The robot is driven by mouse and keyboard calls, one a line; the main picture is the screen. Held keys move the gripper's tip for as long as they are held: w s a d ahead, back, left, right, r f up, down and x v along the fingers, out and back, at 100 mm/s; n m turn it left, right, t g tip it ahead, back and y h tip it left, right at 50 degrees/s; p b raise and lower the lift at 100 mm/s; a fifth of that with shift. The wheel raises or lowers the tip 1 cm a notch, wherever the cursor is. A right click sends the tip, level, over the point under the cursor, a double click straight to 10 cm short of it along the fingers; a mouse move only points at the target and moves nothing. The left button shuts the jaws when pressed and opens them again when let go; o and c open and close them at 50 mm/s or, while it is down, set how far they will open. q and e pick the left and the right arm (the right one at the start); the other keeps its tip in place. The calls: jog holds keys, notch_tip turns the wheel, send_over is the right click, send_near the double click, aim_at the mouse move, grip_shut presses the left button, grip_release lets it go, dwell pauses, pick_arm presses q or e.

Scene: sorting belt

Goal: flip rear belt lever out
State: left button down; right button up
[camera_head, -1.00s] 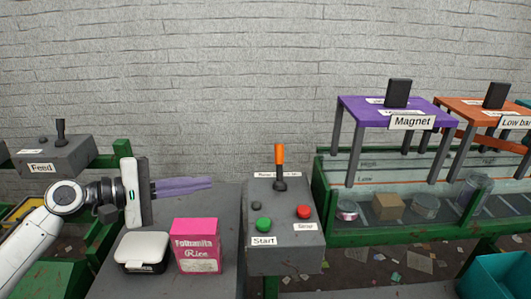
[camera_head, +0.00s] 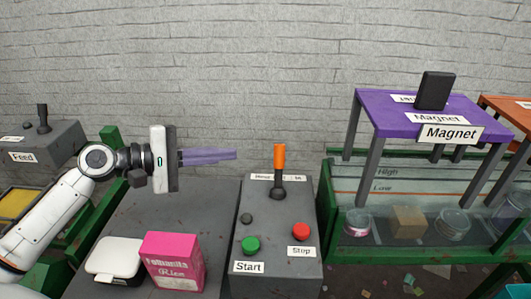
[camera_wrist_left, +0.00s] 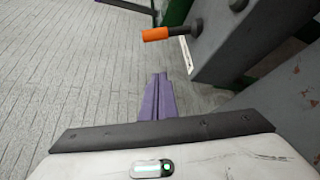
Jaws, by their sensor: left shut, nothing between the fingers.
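The lever (camera_head: 279,160) with an orange handle stands upright on the grey control box (camera_head: 307,272), behind the green and red buttons. A white label behind its base is partly covered by it. The orange handle also shows in the left wrist view (camera_wrist_left: 158,34), beyond the fingertips and slightly left of them. My left gripper (camera_head: 234,155) has purple fingers, closed together and empty. They point right at the lever's handle, level with it, with a gap between. The fingers also show in the left wrist view (camera_wrist_left: 158,78). My right gripper is not in view.
A pink rice box (camera_head: 173,262) and a white-lidded container (camera_head: 114,258) stand on the grey table below my left arm. A purple Magnet stand (camera_head: 385,108) rises over the green-framed belt at right. A Feed box (camera_head: 60,140) is at far left. The wall behind is clear.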

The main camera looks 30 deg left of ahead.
aim_at(279, 168)
pick_arm(q)
jog(key=w+d, duration=0.2)
jog(key=w+d+p, duration=0.1)
jog(key=w+d, duration=0.1)
jog(key=w+d+p, duration=0.1)
jog(key=w+d, duration=0.1)
jog(key=d, duration=0.1)
jog(key=shift+f, duration=0.4)
jog(key=shift+s+d+r+p, duration=0.2)
jog(key=shift+s+d+p, duration=0.1)
jog(key=shift+s+d, duration=0.2)
